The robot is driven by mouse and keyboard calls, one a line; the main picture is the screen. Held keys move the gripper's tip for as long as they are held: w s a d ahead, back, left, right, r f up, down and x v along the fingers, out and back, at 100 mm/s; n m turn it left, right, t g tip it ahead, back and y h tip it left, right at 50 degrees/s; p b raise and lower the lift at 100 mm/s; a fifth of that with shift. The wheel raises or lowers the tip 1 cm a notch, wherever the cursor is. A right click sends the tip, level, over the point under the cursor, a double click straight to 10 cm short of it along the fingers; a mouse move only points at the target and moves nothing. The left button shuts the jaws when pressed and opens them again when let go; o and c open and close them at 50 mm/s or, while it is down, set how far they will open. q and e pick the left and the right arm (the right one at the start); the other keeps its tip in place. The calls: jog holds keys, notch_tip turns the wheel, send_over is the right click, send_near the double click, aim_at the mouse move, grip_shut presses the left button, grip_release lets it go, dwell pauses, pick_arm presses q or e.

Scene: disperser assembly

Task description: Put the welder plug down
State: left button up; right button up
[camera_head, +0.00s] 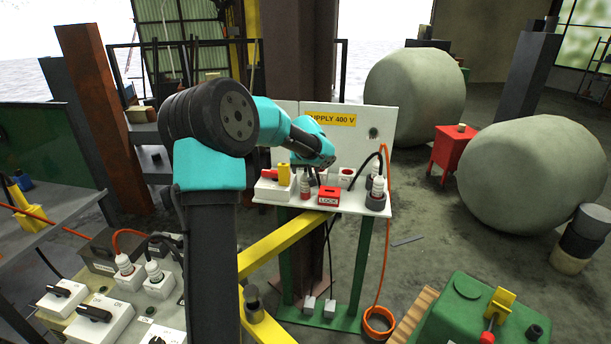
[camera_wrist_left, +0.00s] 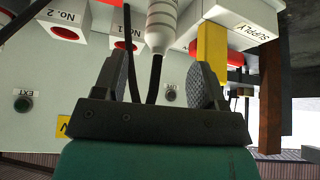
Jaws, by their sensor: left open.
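A white plug with grey bands (camera_wrist_left: 162,22), likely the welder plug, shows in the left wrist view with a black cable running from it between my fingers. In the head view a pale plug with a red collar (camera_head: 305,186) stands upright on the supply panel's shelf (camera_head: 349,206), just below my left wrist; it appears to be the same plug. My left gripper (camera_wrist_left: 163,75) is open around the cable, with the plug body beyond its fingertips and a gap to each finger. In the head view my wrist mostly hides the gripper. My right gripper is not in view.
A red LOCK box (camera_head: 329,196) and white No. 1 (camera_wrist_left: 112,22) and No. 2 (camera_wrist_left: 68,22) socket boxes are close by. Another plug (camera_head: 377,188) stands at the shelf's right end, with cables hanging.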

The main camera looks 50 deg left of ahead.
pick_arm(q)
jog(key=v, duration=0.5)
jog(key=shift+f, duration=0.15)
dwell(0.4)
jog(key=d+f+m+g+h, duration=0.1)
jog(key=d+f+m+h, duration=0.15)
jog(key=d+f, duration=0.9)
jog(key=d+f+m+h, duration=0.2)
jog(key=d+f+h, duration=0.2)
jog(key=d+f, duration=0.75)
jog(key=s+d+f+m+g+h, duration=0.1)
jog(key=s+d+f+m+g, duration=0.1)
jog(key=s+d+f, duration=1.4)
jog(key=s+f+m, duration=0.1)
jog(key=s+f, duration=0.2)
jog(key=f, duration=0.1)
jog(key=shift+d+f+h, duration=0.25)
jog(key=shift+d+h, duration=0.1)
